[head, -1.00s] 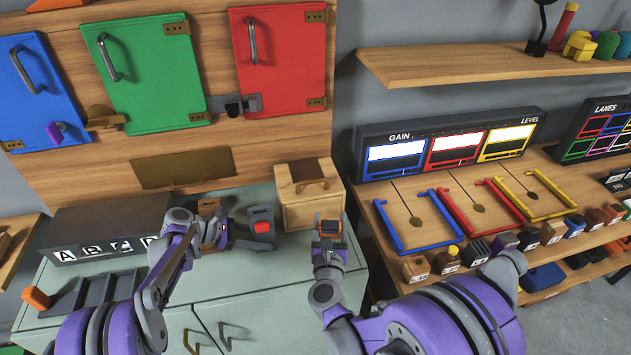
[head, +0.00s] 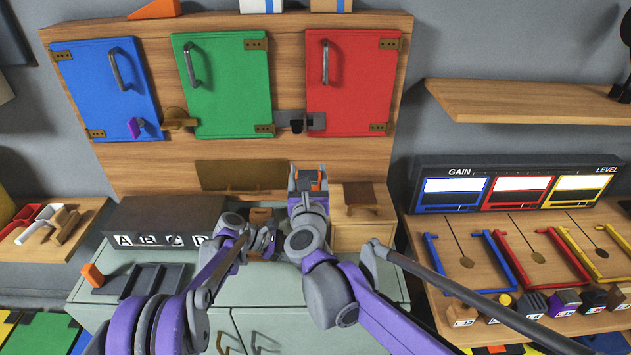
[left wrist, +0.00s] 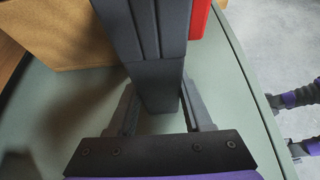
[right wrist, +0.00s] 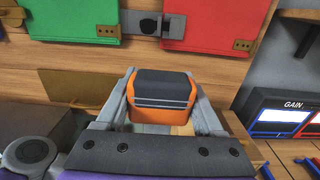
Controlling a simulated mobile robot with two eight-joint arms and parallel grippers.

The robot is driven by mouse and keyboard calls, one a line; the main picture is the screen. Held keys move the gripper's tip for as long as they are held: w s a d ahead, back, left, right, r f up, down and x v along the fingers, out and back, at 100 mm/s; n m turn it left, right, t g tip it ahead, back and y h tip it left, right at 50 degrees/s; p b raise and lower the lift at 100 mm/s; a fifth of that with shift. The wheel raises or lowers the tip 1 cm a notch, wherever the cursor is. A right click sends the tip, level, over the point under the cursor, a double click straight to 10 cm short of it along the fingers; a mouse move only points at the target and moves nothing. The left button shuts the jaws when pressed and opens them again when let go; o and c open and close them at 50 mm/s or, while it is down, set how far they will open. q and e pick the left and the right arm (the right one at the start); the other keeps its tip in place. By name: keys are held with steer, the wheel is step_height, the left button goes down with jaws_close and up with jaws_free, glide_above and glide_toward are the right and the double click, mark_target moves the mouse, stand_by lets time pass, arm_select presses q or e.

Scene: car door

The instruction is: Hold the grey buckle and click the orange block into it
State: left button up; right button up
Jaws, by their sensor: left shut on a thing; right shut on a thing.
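The grey buckle (left wrist: 155,75) is a dark ribbed block with a red part (left wrist: 199,18) at its far right in the left wrist view. My left gripper (left wrist: 158,105) is shut on it above the pale green cabinet top. In the head view the left gripper (head: 268,242) is low, and my right arm hides the buckle. The orange block (right wrist: 162,112) has a dark grey upper part and sits between the fingers of my right gripper (right wrist: 165,100), which is shut on it. In the head view the right gripper (head: 308,178) is raised before the wooden panel, above the left gripper. Block and buckle are apart.
A wooden box (head: 350,235) stands just right of my right gripper. A dark box with letters (head: 165,215) is at the left of the cabinet top (head: 190,275). Blue, green and red doors (head: 345,85) are behind. A bench with coloured frames (head: 470,265) is at the right.

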steer(key=shift+f, duration=0.1)
steer(key=shift+f, duration=2.8)
steer(key=shift+f, duration=2.95)
steer(key=o, duration=1.4)
steer(key=shift+s, duration=0.15)
steer(key=s, duration=1.2)
steer(key=shift+w, duration=0.1)
